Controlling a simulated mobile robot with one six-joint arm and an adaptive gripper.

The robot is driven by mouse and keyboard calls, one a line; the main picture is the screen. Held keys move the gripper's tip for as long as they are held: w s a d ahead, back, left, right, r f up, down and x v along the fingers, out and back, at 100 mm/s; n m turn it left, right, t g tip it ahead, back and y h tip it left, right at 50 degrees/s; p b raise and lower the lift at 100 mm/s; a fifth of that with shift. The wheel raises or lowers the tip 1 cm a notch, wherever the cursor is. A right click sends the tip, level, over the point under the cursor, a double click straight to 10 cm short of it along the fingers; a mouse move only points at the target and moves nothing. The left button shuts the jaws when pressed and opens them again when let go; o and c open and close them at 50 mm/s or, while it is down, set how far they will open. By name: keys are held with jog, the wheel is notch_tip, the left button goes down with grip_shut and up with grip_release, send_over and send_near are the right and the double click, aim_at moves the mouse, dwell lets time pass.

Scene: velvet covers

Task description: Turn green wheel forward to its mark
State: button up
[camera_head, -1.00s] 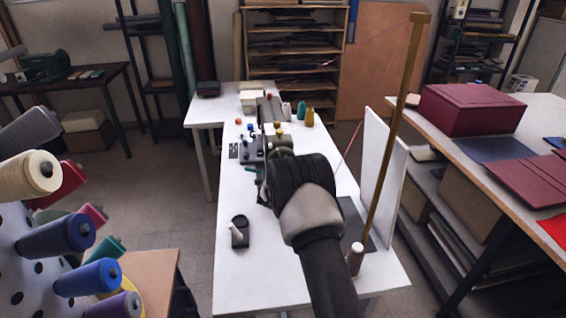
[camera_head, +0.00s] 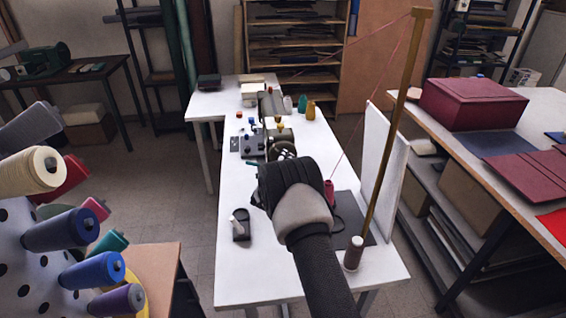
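The sewing machine (camera_head: 273,104) stands on the white table, partly hidden by my arm. A round spoked wheel (camera_head: 283,150) shows at its near end, just beyond my wrist; its rim looks dark and pale, and I cannot make out a green colour or a mark. A small teal part (camera_head: 253,163) shows to its left. My gripper (camera_head: 260,190) is mostly hidden behind my black wrist, on the near side of the wheel. I cannot tell whether it touches the wheel or whether its fingers are open.
A pink-red spool (camera_head: 329,191) stands right of my wrist. A tall wooden thread post (camera_head: 391,130) and a white panel (camera_head: 382,165) stand on the right. A dark holder (camera_head: 241,226) lies on the clear near-left tabletop (camera_head: 262,270). A rack of spools is at left.

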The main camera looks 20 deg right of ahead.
jog(key=shift+r, duration=0.1)
jog(key=o, duration=1.1)
jog(key=shift+c, duration=0.2)
jog(key=v, duration=1.2)
